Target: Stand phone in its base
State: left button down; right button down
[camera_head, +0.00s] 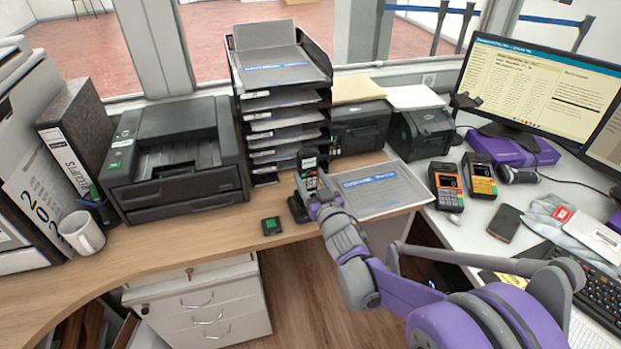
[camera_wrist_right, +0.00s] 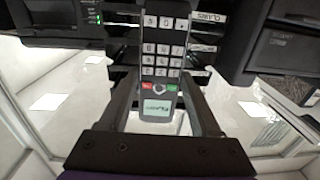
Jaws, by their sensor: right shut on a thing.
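The phone (camera_head: 307,163) is a dark cordless handset with a keypad and a small light screen. My right gripper (camera_head: 318,193) is shut on it at the counter's inner edge, in front of the letter trays. In the right wrist view the phone (camera_wrist_right: 163,60) lies between the two fingers, its keypad and lit screen facing the camera. A dark base (camera_head: 298,208) shows just below the phone, partly hidden by my gripper. I cannot tell whether the phone touches it. My left gripper is not in view.
A small dark box with a green mark (camera_head: 271,226) lies left of the base. A printer (camera_head: 175,160), a white mug (camera_head: 82,232) and a tray stack (camera_head: 285,70) stand around. A grey envelope (camera_head: 370,190) lies right. Card terminals (camera_head: 447,185) stand farther right. Bare wood is free at left front.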

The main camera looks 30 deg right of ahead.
aim_at(310, 188)
jog(key=shift+f+b, duration=0.45)
jog(key=shift+f, duration=0.25)
jog(key=shift+f, duration=0.3)
dwell(0.6)
jog(key=shift+f+b, duration=0.35)
jog(key=shift+f, duration=0.05)
jog(key=shift+f, duration=0.15)
dwell(0.4)
jog(key=shift+f+b, duration=0.45)
jog(key=shift+f, duration=0.05)
grip_release()
